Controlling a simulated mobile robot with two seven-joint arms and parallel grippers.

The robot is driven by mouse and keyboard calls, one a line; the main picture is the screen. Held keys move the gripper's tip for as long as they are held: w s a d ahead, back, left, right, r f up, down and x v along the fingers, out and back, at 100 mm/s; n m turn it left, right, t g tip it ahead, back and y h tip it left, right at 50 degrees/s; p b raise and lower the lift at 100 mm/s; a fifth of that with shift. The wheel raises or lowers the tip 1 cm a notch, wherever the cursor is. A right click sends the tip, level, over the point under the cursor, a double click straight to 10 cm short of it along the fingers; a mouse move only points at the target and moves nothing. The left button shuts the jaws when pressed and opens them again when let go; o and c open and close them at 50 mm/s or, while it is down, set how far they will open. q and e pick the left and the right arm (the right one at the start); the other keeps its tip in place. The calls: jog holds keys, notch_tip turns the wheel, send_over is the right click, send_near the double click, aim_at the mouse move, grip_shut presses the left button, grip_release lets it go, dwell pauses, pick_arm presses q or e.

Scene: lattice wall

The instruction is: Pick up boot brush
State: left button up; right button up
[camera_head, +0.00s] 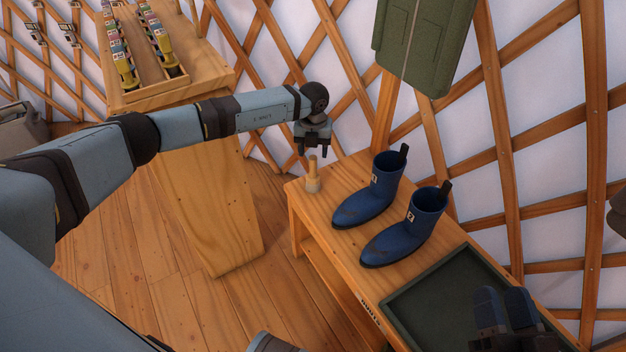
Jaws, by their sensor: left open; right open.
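The boot brush (312,178) stands upright at the far left end of the low wooden bench (300,212), its pale wooden handle pointing up and its lower end on the bench top. My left gripper (313,153) is open and points down just above the brush handle. The fingertips sit around or slightly above the handle's top; I cannot tell exactly which. My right gripper (503,318) is at the lower right, over the dark green tray, with its fingers seen from above and empty as far as I can see.
Two blue boots, one (368,200) nearer the brush and one (408,235) further right, stand on the bench. A dark green tray (420,283) lies at the bench's right end. A wooden table (205,85) with a tray of small jars stands behind. A green garment (422,45) hangs above.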

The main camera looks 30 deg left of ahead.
aim_at(313, 160)
pick_arm(q)
notch_tip(313, 160, down, 5)
jog(key=shift+w+r+b, duration=0.1)
jog(key=shift+r+b, duration=0.1)
jog(key=shift+b, duration=0.7)
pick_arm(e)
notch_tip(313, 160, down, 3)
jog(key=shift+w+a+f+g, duration=0.1)
jog(key=shift+a+g, duration=0.05)
jog(key=shift+g, duration=0.55)
pick_arm(q)
jog(key=shift+c, duration=0.5)
jog(key=c, duration=0.9)
jog(key=shift+r, duration=0.15)
